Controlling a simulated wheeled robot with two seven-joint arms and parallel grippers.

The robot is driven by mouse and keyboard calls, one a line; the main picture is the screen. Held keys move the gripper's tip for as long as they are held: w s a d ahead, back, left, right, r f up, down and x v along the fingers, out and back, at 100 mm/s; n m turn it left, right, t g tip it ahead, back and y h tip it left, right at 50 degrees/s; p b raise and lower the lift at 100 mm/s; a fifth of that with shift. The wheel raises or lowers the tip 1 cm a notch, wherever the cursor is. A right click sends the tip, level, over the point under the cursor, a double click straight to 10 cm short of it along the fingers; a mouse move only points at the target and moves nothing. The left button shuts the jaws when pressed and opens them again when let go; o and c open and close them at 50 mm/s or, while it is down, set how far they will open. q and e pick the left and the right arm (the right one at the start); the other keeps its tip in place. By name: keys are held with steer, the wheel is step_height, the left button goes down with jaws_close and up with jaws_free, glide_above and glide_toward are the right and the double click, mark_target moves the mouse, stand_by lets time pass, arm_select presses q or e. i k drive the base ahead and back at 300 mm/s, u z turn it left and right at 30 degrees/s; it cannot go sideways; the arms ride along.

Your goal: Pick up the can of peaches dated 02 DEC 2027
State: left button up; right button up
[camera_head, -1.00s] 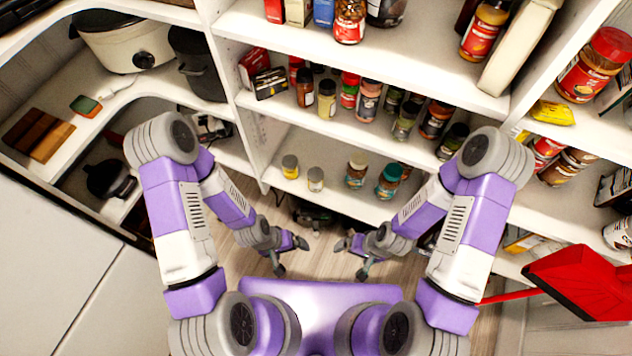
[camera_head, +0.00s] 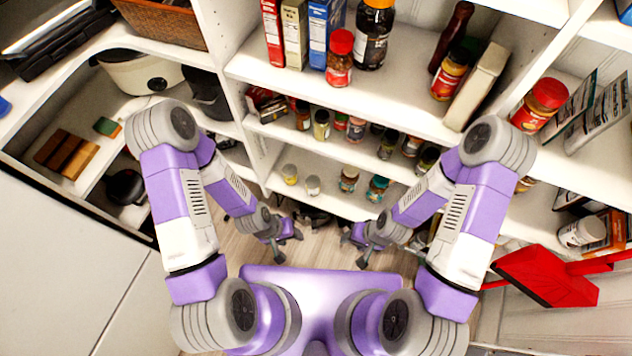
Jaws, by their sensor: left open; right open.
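Two small pale-lidded cans stand on the lower shelf in the head view: one with a yellow label (camera_head: 290,175) and a paler one (camera_head: 313,186) to its right. I cannot tell whether either holds peaches, and no date is readable. My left gripper (camera_head: 289,243) is open and empty, low over the floor in front of the shelving. My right gripper (camera_head: 353,250) is open and empty to its right. Both are apart from the shelved goods.
Two jars, brown (camera_head: 348,180) and teal-lidded (camera_head: 377,188), share the lower shelf. Spice jars (camera_head: 321,124) crowd the shelf above. Boxes (camera_head: 319,30) and bottles fill the upper shelf. A red dustpan (camera_head: 548,277) is at the right, near my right arm.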

mark_target(313, 180)
steer(key=z, duration=2.7)
steer(key=k, duration=0.7)
steer(key=u, duration=2.7)
steer(key=i, duration=0.5)
steer(key=z, duration=0.1)
